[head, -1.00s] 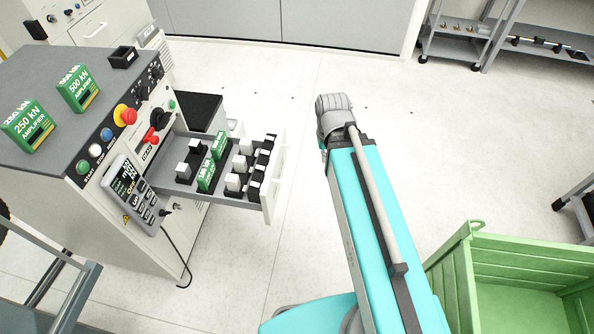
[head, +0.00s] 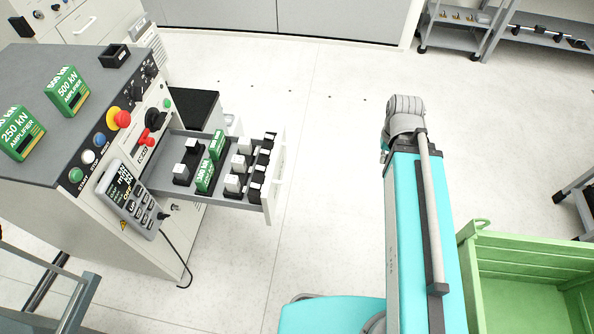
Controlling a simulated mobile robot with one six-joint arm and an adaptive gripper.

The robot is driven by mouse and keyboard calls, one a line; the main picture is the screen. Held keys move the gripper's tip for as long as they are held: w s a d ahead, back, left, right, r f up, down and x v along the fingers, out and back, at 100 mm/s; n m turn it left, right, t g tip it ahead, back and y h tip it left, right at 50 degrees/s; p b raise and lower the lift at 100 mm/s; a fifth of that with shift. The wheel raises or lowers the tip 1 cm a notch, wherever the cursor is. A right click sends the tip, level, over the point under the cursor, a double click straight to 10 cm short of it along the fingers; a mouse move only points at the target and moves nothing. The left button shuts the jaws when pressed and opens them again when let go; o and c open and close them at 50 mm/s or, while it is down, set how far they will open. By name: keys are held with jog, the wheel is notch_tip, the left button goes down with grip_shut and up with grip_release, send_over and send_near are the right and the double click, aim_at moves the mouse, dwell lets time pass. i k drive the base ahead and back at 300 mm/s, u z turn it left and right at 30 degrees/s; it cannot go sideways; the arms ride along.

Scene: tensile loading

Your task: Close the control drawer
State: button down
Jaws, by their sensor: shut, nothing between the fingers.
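The control drawer (head: 226,197) is pulled out of the control cabinet (head: 107,218) toward the right. Its white front panel (head: 276,180) stands well clear of the cabinet's face. Inside it are several black blocks with white or black upper parts and two green amplifier modules (head: 205,176). My turquoise arm, with a grey joint at its far end, is to the right of the drawer, with open floor between them. My gripper is not visible in the head view.
A green crate (head: 475,262) stands at lower right, close to my arm. A handheld control box (head: 132,199) with a cable hangs on the cabinet. A grey cart (head: 458,30) is at the back right. The floor (head: 325,180) beside the drawer front is clear.

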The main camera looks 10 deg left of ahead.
aim_at(158, 177)
jog(key=z, duration=0.05)
jog(key=k, duration=1.35)
jog(key=u, duration=0.65)
jog(key=i, duration=1)
jog(key=z, duration=0.05)
